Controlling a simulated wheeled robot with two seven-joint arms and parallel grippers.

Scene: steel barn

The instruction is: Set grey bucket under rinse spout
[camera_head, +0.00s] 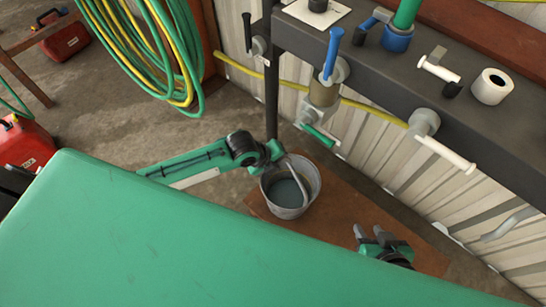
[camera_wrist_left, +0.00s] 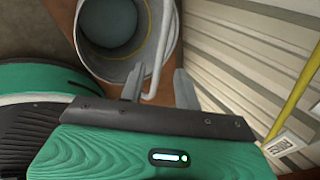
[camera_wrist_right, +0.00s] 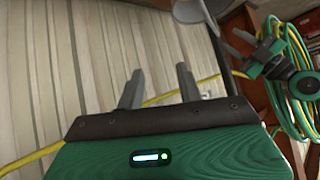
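The grey bucket (camera_head: 312,180) stands upright on a brown board (camera_head: 345,228) on the floor, below the wall pipework. Its curved handle is raised. My left gripper (camera_head: 277,155) is at the bucket's rim, its fingers apart; in the left wrist view the handle (camera_wrist_left: 157,70) passes between the fingertips (camera_wrist_left: 158,88) without both fingers visibly pressing on it. Several taps hang from the dark rail: a blue-handled one (camera_head: 330,55), a green-handled one (camera_head: 318,133) and a white-handled one (camera_head: 445,155). I cannot tell which is the rinse spout. My right gripper (camera_head: 370,235) is open and empty, right of the bucket.
The dark rail (camera_head: 420,75) and corrugated wall (camera_head: 370,140) bound the right side. A coiled green and yellow hose (camera_head: 150,50) hangs at upper left. A red can (camera_head: 25,145) is at far left. Open concrete floor (camera_head: 120,115) lies left of the bucket.

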